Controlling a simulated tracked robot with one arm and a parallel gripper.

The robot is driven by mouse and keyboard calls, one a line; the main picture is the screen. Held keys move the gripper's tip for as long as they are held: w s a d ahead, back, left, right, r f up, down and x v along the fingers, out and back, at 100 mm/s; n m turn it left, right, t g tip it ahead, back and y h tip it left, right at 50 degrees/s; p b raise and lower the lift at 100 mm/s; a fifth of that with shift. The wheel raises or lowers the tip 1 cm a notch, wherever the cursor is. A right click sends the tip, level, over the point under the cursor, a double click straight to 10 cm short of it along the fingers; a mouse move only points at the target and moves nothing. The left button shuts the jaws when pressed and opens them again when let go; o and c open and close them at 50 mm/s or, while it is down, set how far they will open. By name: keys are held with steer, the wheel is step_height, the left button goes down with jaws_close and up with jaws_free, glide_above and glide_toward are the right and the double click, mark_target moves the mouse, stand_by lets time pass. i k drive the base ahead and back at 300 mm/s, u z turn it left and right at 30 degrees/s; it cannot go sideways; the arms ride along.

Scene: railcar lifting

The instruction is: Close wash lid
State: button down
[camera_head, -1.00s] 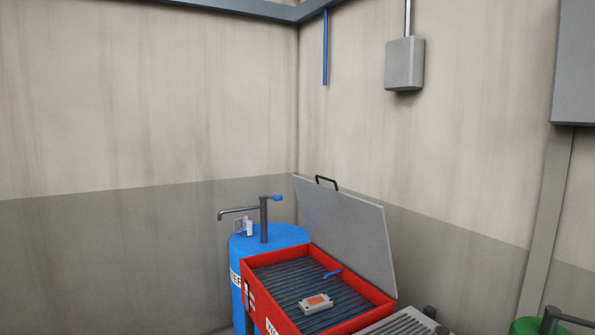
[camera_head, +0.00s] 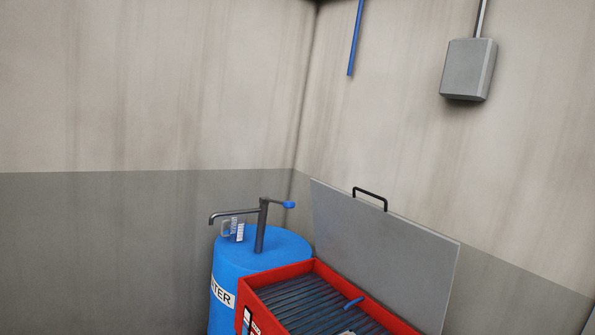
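The wash lid (camera_head: 385,250) is a flat grey panel standing open, tilted up at the back of the red wash basin (camera_head: 283,269). A black handle (camera_head: 371,197) sits on the lid's upper edge. The basin has a dark slatted grate (camera_head: 318,301) with a small blue item (camera_head: 354,303) on it. Part of a pale object shows at the bottom edge of the picture. My gripper is not in view.
A blue water barrel (camera_head: 245,258) with a dark pump tap (camera_head: 262,226) stands left of the basin, close to it. Walls meet in a corner behind. A grey box (camera_head: 468,69) and a blue pipe (camera_head: 355,38) are on the right wall.

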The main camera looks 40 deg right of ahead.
mark_target(409, 267)
steer(key=u, duration=0.1)
steer(key=i, duration=1.3)
steer(key=z, duration=0.65)
steer(key=i, duration=1.1)
steer(key=z, duration=1.05)
steer(key=i, duration=0.55)
steer(key=z, duration=0.35)
